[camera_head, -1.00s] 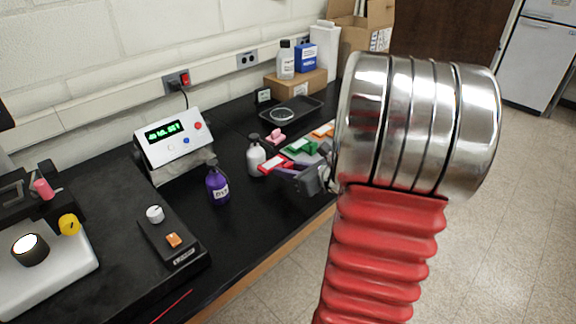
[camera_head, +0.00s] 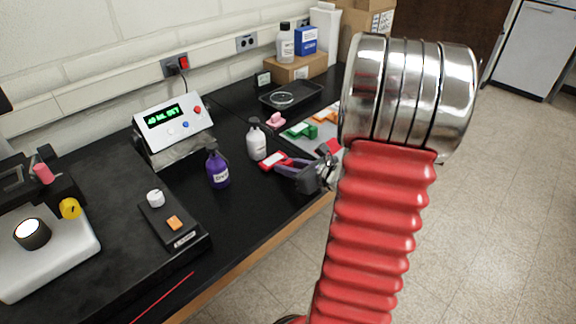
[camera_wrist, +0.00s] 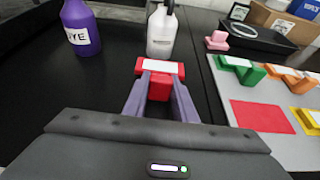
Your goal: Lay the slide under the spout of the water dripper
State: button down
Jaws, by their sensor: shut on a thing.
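The slide is a red holder (camera_head: 274,160) with a white strip on top, gripped between my gripper's purple fingers (camera_head: 283,168). The wrist view also shows the red slide (camera_wrist: 160,67) across the fingertips of my gripper (camera_wrist: 159,86), level and just in front of the white bottle. That white bottle (camera_head: 257,143) with a dark top seems to be the water dripper; it shows upright in the wrist view (camera_wrist: 161,36). Its spout is hard to make out. Whether the slide touches the table or the bottle I cannot tell.
A purple dye bottle (camera_head: 217,168) stands left of the white bottle. A grey mat (camera_wrist: 253,92) at right bears green (camera_wrist: 238,68), orange (camera_wrist: 285,75) and yellow holders and a bare red patch (camera_wrist: 262,115). A black tray (camera_head: 292,96) lies behind.

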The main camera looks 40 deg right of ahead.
jog(key=shift+f, duration=0.5)
dwell(0.3)
jog(key=c, duration=1.4)
grip_release()
jog(key=v, duration=1.3)
jog(key=shift+s+r, duration=0.1)
jog(key=shift+s, duration=0.25)
